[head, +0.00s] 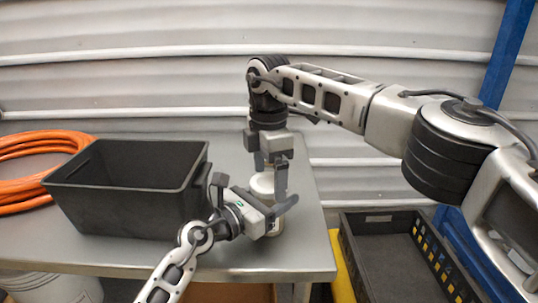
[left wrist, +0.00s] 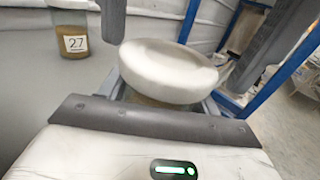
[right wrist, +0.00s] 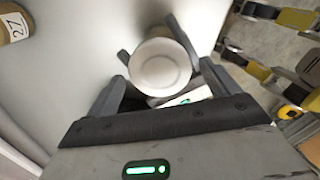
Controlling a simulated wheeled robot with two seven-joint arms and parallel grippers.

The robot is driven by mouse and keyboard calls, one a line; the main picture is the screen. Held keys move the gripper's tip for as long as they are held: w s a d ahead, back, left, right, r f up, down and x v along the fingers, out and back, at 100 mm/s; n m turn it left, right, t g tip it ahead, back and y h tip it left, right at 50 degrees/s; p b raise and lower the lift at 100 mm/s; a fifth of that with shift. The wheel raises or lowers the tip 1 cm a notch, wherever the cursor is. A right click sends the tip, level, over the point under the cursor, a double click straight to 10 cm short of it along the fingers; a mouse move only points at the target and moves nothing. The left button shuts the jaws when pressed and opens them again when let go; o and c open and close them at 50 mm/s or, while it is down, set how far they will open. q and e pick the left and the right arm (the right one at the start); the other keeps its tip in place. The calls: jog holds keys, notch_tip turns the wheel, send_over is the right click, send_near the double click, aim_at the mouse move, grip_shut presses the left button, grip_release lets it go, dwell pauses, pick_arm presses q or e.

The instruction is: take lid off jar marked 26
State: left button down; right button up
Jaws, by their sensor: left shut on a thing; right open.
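A jar with a wide round white lid (head: 262,184) stands near the table's right end; its number is not visible. The lid, seen tilted in the left wrist view (left wrist: 168,68), sits on the jar's top. My left gripper (head: 255,194) is shut on the jar from the front, its fingers on either side, and hides most of it. My right gripper (head: 268,170) points down from above, open. In the right wrist view the lid (right wrist: 160,68) lies ahead between its fingers, without clear contact.
A second jar marked 27 (left wrist: 72,38) stands on the table, also at the edge of the right wrist view (right wrist: 14,24). A black bin (head: 130,205) and coiled orange hose (head: 30,165) occupy the table's left. A black crate (head: 390,255) stands beyond the right edge.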

jog(key=shift+f, duration=0.7)
jog(key=c, duration=1)
jog(key=n, duration=0.4)
jog(key=shift+n, duration=0.3)
jog(key=n, duration=0.5)
jog(key=shift+n, duration=0.4)
jog(key=o, duration=1.1)
jog(key=shift+r, duration=0.1)
